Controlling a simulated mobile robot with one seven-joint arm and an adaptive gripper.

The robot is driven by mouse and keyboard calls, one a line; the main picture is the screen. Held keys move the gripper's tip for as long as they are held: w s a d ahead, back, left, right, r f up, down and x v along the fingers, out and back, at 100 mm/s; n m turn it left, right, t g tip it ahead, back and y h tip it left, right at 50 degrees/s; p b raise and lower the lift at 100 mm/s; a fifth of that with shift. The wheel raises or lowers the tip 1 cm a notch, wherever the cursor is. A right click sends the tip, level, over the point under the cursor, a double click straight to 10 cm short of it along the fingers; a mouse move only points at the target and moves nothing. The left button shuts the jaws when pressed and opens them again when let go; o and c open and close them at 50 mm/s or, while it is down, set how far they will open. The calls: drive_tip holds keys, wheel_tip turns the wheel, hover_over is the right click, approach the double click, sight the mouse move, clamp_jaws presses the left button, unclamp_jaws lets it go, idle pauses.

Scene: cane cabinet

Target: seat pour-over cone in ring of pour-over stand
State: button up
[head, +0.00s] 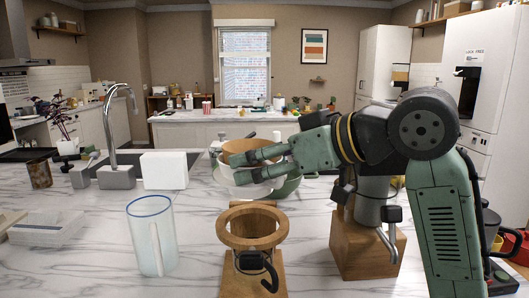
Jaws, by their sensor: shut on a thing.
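My gripper (243,166) reaches in from the right with its fingers pointing left. It is shut on a pale thing that I take to be the white pour-over cone (241,176), partly hidden by the fingers and hard to separate from the bowls behind. The pour-over stand (265,283) is at the front centre of the counter. Its wooden ring (227,238) is empty and faces up. My gripper is above and behind the ring, apart from it.
A clear jug with a blue rim (150,240) stands left of the stand. A wooden block (360,250) stands to the right, under my arm. A green bowl (290,187) and a wooden bowl (245,146) are behind my gripper. A white box (164,170) stands near the faucet (122,110).

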sight(267, 192)
drive_tip(key=shift+s+f+b, duration=0.15)
drive_tip(key=shift+f+b, duration=0.4)
drive_tip(key=shift+f, duration=0.05)
drive_tip(key=shift+f+b, duration=1.6)
drive_tip(key=shift+f, duration=0.25)
drive_tip(key=shift+d, duration=0.1)
drive_tip(key=shift+f+b, duration=0.4)
drive_tip(key=shift+f, duration=0.45)
drive_tip(key=shift+f, duration=0.2)
drive_tip(key=shift+s+f+b, duration=0.15)
drive_tip(key=shift+f+b, duration=0.25)
drive_tip(key=shift+f, duration=0.05)
